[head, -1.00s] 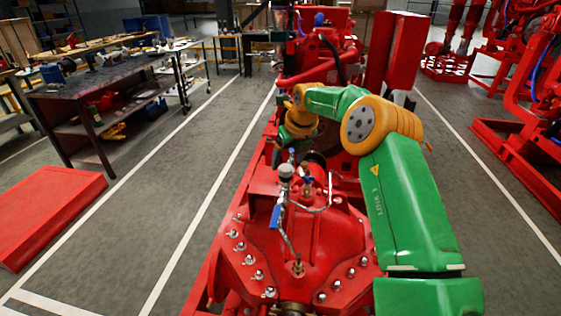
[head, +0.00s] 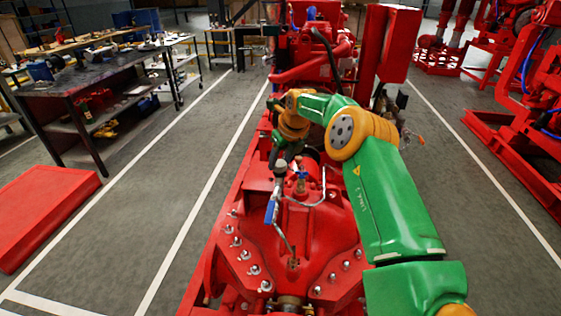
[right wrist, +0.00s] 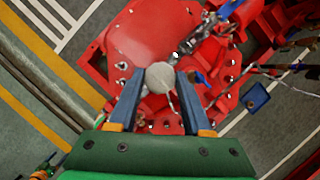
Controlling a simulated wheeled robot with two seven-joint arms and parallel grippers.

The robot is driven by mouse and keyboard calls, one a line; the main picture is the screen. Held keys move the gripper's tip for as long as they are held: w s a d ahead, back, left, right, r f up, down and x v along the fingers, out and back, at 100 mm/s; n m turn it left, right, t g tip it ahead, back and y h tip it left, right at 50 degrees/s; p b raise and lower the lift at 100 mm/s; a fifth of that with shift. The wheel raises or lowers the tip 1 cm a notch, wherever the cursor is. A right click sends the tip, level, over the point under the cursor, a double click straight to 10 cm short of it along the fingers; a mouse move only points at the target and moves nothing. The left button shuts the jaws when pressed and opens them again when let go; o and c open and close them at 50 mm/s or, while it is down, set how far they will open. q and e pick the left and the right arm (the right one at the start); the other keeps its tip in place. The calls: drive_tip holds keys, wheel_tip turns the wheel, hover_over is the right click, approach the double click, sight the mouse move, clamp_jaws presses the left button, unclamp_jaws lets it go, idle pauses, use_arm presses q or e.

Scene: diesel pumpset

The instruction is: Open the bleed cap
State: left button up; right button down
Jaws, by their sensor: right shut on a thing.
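The bleed cap is a small, round, pale grey piece (head: 280,167) on top of the thin pipework above the red pump casing (head: 318,230). In the right wrist view the round cap (right wrist: 160,77) sits between the blue fingertips. My right gripper (right wrist: 160,75) is shut on it from both sides. In the head view the right gripper (head: 281,157) reaches down to the cap from behind, its fingers small and partly hidden. My left gripper is not in view.
A blue lever handle (head: 270,212) hangs just below the cap. A brass fitting (head: 301,181) and a bent metal pipe (head: 322,190) stand close to its right. Bolts ring the casing.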

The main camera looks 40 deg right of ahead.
drive_tip(key=shift+d+f+n, duration=0.15)
drive_tip(key=shift+n, duration=0.55)
drive_tip(key=shift+f+n+y+b, duration=0.3)
drive_tip(key=shift+b, duration=0.3)
drive_tip(key=shift+r+n+b, duration=0.3)
drive_tip(key=shift+n+b, duration=0.05)
drive_tip(key=shift+n, duration=0.05)
drive_tip(key=shift+r, duration=0.1)
drive_tip(key=shift+c, duration=1.6)
unclamp_jaws()
